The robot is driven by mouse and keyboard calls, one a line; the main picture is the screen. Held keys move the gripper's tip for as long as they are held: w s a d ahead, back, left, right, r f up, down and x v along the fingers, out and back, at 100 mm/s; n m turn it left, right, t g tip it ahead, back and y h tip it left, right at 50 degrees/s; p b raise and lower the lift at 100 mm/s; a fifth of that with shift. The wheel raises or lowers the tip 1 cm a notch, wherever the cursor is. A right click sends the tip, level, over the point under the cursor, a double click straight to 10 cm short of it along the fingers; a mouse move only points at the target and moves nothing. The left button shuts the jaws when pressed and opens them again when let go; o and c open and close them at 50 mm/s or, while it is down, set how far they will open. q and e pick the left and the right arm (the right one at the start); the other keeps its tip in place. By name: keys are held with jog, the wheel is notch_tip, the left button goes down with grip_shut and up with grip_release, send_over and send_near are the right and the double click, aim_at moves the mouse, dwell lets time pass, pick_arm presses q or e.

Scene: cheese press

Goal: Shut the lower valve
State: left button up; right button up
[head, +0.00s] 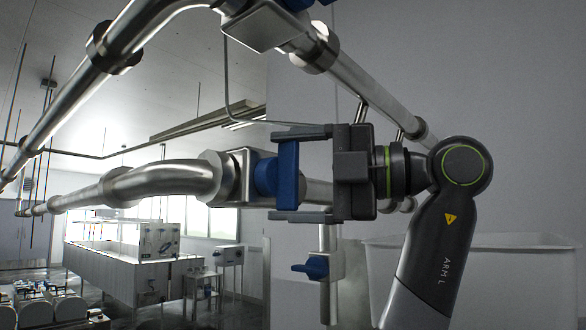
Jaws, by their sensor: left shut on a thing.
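The valve on the lower steel pipe has a metal body (240,176) and a blue handle (288,172). The handle's bar stands upright in the picture, across the run of the pipe. My left gripper (284,174), on the arm marked ARM L, reaches in from the right in the head view. One finger is above the handle and one below it, and it is shut on the handle at its two ends. The gripper body hides part of the pipe behind it. My right gripper is not in view.
An upper steel pipe (362,85) carries another blue-handled valve, cut by the top edge. A small valve with a blue handle (317,267) sits on a vertical pipe just below my gripper. A pale tub (510,270) stands behind my arm. A long vat (120,270) is far left.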

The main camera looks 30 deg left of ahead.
pick_arm(q)
jog(key=shift+n, duration=0.3)
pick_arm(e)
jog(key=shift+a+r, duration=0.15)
pick_arm(q)
jog(key=o, duration=0.8)
jog(key=shift+o, duration=0.5)
jog(key=shift+a, duration=0.15)
